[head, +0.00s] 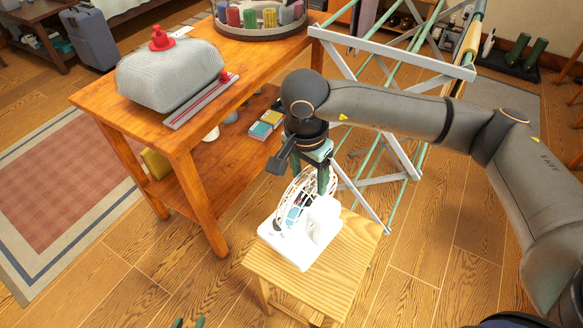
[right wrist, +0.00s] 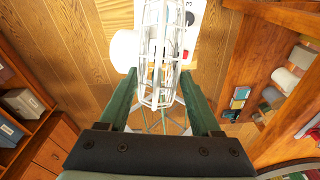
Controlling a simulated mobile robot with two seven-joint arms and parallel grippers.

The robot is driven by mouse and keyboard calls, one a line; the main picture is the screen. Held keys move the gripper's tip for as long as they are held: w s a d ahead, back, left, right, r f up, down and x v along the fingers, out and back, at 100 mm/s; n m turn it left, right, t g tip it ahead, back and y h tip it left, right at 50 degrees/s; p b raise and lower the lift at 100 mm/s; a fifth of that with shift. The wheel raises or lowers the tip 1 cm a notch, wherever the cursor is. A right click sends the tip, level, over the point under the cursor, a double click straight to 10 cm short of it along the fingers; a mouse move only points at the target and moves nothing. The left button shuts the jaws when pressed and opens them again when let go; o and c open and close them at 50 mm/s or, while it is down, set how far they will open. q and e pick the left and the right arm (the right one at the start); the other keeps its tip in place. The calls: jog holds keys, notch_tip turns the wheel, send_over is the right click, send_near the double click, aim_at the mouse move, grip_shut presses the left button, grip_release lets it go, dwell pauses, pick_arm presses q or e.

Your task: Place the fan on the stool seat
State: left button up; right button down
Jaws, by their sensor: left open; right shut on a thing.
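The white fan (head: 318,225) has a wire cage, a round motor housing and a flat base. It is upright over the light wood stool seat (head: 353,262) in the head view; I cannot tell if its base touches the seat. My right gripper (head: 322,172) comes from above and is shut on the fan's cage. In the right wrist view, the green fingers of the right gripper (right wrist: 160,98) stand on either side of the fan's cage (right wrist: 162,60). Only the green fingertips of my left gripper (head: 188,323) show at the bottom edge, apart and empty.
An orange wooden table (head: 95,97) stands left of the stool, bearing a grey covered object (head: 170,75), a ruler-like strip (head: 203,101) and a round tray of colored rolls. A folding drying rack (head: 395,50) stands behind the stool. Floor right of the stool is clear.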

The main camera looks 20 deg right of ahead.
jog(key=shift+w+d+f, duration=0.15)
jog(key=shift+d+f, duration=0.5)
jog(key=shift+f, duration=0.05)
jog(key=shift+d+f, duration=0.1)
jog(key=shift+f, duration=1.6)
jog(key=c, duration=0.5)
grip_release()
jog(key=shift+f, duration=0.2)
jog(key=shift+c, duration=0.2)
jog(key=o, duration=0.5)
jog(key=shift+c, duration=0.2)
jog(key=shift+r, duration=0.1)
jog(key=r, duration=0.8)
jog(key=s+a+r, duration=0.1)
jog(key=r, duration=0.3)
jog(key=shift+a, duration=0.1)
